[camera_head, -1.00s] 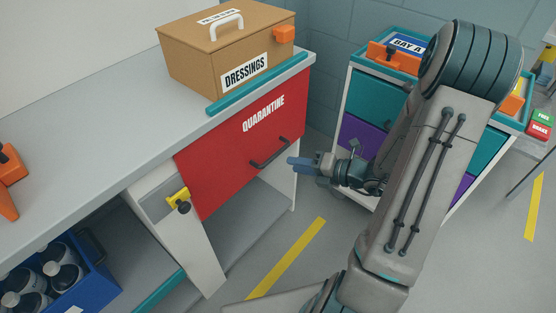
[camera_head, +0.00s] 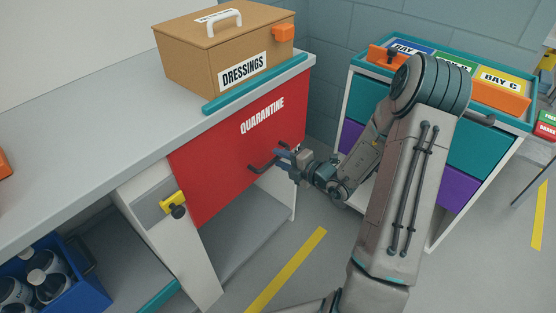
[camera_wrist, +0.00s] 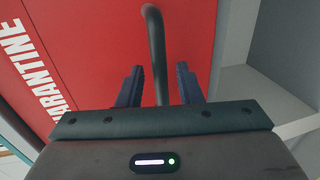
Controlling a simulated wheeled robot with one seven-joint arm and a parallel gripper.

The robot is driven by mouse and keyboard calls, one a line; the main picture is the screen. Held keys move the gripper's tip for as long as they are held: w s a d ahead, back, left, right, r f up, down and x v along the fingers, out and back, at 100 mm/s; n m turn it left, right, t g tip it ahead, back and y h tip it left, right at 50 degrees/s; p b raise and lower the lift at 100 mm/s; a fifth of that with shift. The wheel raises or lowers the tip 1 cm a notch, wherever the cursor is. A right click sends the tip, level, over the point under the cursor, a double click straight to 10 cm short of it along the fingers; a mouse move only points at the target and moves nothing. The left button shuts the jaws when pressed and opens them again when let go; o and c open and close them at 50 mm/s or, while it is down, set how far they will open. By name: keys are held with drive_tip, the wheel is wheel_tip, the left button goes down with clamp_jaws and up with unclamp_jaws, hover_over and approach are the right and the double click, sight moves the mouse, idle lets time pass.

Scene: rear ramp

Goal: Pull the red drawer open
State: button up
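The red drawer (camera_head: 222,160) is marked QUARANTINE and sits under the grey worktop; its front looks flush with the frame. Its dark bar handle (camera_head: 262,167) is on the right part of the front. My gripper (camera_head: 284,157) is at the right end of the handle. In the wrist view the drawer front (camera_wrist: 90,40) fills the background, and the handle (camera_wrist: 157,50) runs between the two dark blue fingers of my gripper (camera_wrist: 160,85). Gaps show on both sides of the handle, so the fingers are open around it and not closed on it.
A yellow latch-like part (camera_head: 174,204) is on the cabinet left of the drawer. A cardboard DRESSINGS box (camera_head: 225,50) stands on the worktop (camera_head: 90,125) above. A cart with teal and purple drawers (camera_head: 480,145) stands to the right. Open floor lies in front.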

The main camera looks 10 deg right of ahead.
drive_tip(key=shift+x, duration=0.9)
drive_tip(key=shift+c, duration=0.2)
